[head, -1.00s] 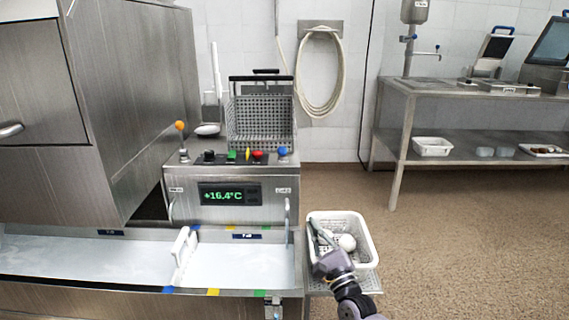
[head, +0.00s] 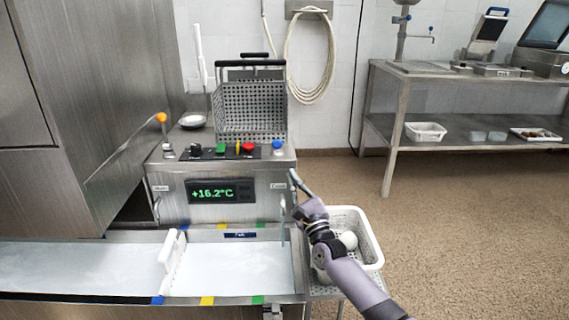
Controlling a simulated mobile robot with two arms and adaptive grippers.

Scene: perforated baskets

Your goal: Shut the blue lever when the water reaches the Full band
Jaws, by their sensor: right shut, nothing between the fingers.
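The blue-knobbed lever (head: 278,146) stands at the right end of the control row on the steel unit, beside a red knob. A basin (head: 240,268) lies below the unit, with pale contents. A small dark label (head: 240,235) is on its back wall; its word is too small to read surely. Blue, yellow and green marks run along the rims, but the water level against them is unclear. My right gripper (head: 293,178) is shut and empty, tilted up by the unit's right front edge, below and right of the blue knob and apart from it. My left gripper is out of view.
The display (head: 212,192) reads +16.2°C. An orange-knobbed lever (head: 161,118) stands at the left. A white perforated basket (head: 366,237) with a white round thing (head: 348,240) is under my right arm. Floor at right is clear.

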